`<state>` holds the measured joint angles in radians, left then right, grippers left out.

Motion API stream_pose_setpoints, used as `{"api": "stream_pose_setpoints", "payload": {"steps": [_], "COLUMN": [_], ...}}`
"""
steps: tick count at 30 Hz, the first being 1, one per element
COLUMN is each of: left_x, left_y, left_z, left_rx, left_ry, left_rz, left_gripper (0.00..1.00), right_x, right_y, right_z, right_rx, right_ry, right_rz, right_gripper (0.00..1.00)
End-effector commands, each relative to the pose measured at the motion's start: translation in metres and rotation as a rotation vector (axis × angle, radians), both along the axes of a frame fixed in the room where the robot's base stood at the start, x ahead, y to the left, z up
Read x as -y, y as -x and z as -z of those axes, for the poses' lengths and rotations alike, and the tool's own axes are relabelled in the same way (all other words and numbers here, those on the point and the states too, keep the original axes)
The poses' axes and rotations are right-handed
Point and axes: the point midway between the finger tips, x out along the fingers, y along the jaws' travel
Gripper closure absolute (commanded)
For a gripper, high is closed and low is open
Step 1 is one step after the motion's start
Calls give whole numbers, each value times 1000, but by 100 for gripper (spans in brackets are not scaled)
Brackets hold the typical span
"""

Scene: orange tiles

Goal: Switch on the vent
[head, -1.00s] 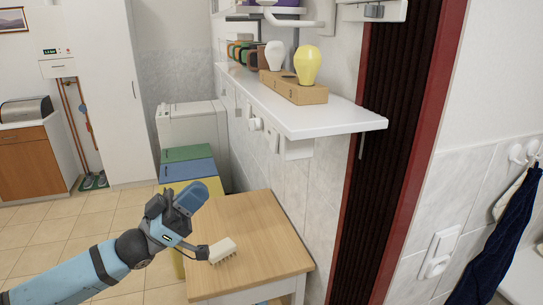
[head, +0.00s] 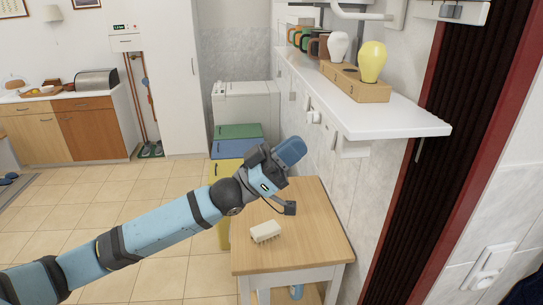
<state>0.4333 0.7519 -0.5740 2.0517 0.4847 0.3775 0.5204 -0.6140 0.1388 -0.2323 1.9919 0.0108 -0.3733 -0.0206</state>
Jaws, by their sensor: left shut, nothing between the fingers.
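My left gripper (head: 290,151) is shut and empty, its blue tip pointing up and right. It shows above the far part of the small wooden table, left of the tiled wall, and looks apart from the wall. No vent can be made out for certain. On the wall under the shelf are a small round white fitting (head: 313,116) and a white box (head: 351,146), both right of the gripper. A white switch plate (head: 491,267) is on the wall at lower right. My right gripper is out of view.
The wooden table (head: 325,235) carries a white brush (head: 265,232). A white shelf (head: 400,118) with bulb-shaped items on a wooden block (head: 355,87) juts out from the wall. Coloured bins (head: 236,150) stand behind the table. Tiled floor at left is clear.

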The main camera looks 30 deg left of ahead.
Motion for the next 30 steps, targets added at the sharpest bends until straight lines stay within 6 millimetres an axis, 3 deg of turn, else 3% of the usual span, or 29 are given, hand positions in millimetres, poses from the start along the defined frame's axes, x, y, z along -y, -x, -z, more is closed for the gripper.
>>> {"api": "stream_pose_setpoints", "payload": {"steps": [3, 9, 21, 26, 30], "left_x": [17, 30, 33, 38, 38], "left_y": [-11, -20, -22, -26, -26], "left_z": [0, 4, 7, 15, 8], "left_rx": [-1, 0, 1, 30, 38], "left_ry": [1, 1, 1, 48, 54], "left_rz": [1, 1, 0, 0, -1], "left_gripper": [100, 100, 100, 100, 100], "right_x": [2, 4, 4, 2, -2], "right_y": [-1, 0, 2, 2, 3], "right_z": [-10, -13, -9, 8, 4], "right_rx": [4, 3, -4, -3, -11], "right_ry": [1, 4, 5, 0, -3], "right_rz": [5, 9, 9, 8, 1], "right_gripper": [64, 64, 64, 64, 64]}}
